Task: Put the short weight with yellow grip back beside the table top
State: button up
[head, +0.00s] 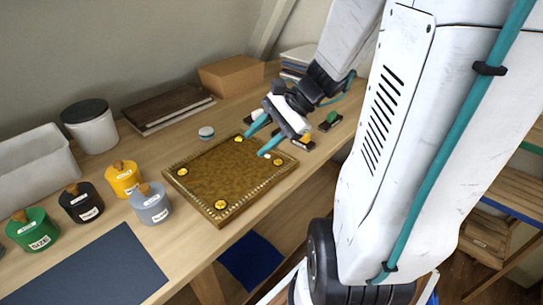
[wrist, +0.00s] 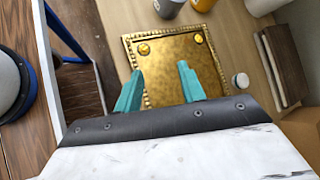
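The gilt table top (head: 225,175) is a square golden panel with a beaded rim. It lies on the wooden bench and carries round yellow pieces near its corners, one at the front (head: 221,204). A small dark-and-white block with a yellow top (head: 306,139) is beside the panel's right corner; its shape is too small to tell clearly. My gripper (head: 257,145) is open and empty over the panel's far right part. The wrist view shows its teal fingers (wrist: 160,68) apart, with the golden panel (wrist: 165,70) beyond them.
A block with a green top (head: 332,118) is farther right. Green (head: 30,230), black (head: 81,203), yellow (head: 124,180) and grey (head: 152,204) pots stand left of the panel. A small round tin (head: 206,132) and dark boards (head: 167,107) are behind. A dark mat (head: 90,272) lies front left.

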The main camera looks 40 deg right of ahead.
jog(key=s+a+r+n+g+h, duration=0.1)
jog(key=s+a+r+n+h, duration=0.2)
jog(key=s+n, duration=0.3)
jog(key=s+a+r+n+g+h, duration=0.2)
jog(key=s+a+n+h, duration=0.3)
jog(key=n, duration=0.6)
jog(key=shift+s+a+r, duration=0.55)
jog(key=shift+s+r, duration=0.1)
jog(key=shift+r, duration=0.1)
jog(key=shift+d, duration=0.1)
